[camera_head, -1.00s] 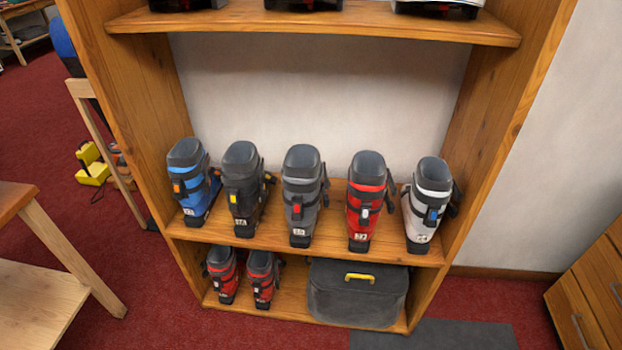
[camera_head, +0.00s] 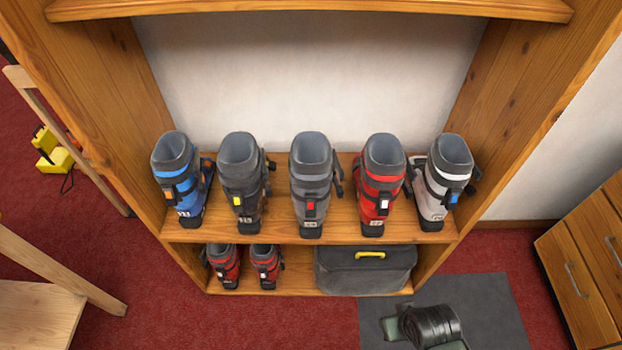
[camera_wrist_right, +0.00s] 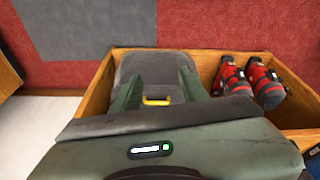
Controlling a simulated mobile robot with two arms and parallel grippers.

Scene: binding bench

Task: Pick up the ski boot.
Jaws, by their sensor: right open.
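Several ski boots stand upright in a row on the wooden shelf: blue (camera_head: 178,180), dark grey with a yellow buckle (camera_head: 243,178), grey with a red buckle (camera_head: 311,182), red (camera_head: 380,185) and white with a blue buckle (camera_head: 441,180). Two smaller red boots (camera_head: 224,266) (camera_head: 265,266) stand in the lower compartment; they also show in the right wrist view (camera_wrist_right: 233,80) (camera_wrist_right: 264,85). My right gripper (camera_head: 418,336) is low at the bottom right, in front of the shelf. Its fingers (camera_wrist_right: 158,88) are apart and empty in the right wrist view. My left gripper is out of view.
A dark grey case (camera_head: 365,272) with a yellow handle fills the right of the lower compartment. A drawer cabinet (camera_head: 590,262) stands at right, a wooden stool or table (camera_head: 45,285) at left. A grey mat (camera_head: 490,300) lies on the red carpet. The shelf front is clear.

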